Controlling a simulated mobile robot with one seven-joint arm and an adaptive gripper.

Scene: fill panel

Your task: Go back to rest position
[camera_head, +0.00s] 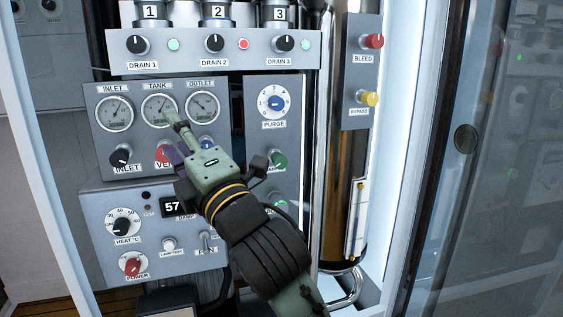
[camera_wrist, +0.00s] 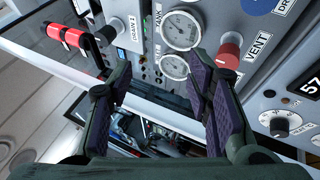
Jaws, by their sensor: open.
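My gripper (camera_head: 180,143) is in front of the middle of the fill panel (camera_head: 105,92), over the lower edge of the gauge plate. Its green hand and purple finger pads hide part of the red VENT knob (camera_head: 162,153). In the wrist view my gripper (camera_wrist: 163,90) has its two fingers wide apart with nothing between them. The red VENT knob (camera_wrist: 230,56) is just beyond the right finger there, outside the gap. Whether the finger touches it cannot be told. My forearm comes up from the lower right.
Three gauges, the TANK one (camera_head: 160,109) in the middle, sit above the INLET knob (camera_head: 121,157). DRAIN knobs (camera_head: 215,43) are above. The PURGE dial (camera_head: 275,103), BLEED knob (camera_head: 374,41) and yellow BYPASS knob (camera_head: 369,98) are right. A glass door (camera_head: 480,180) stands far right.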

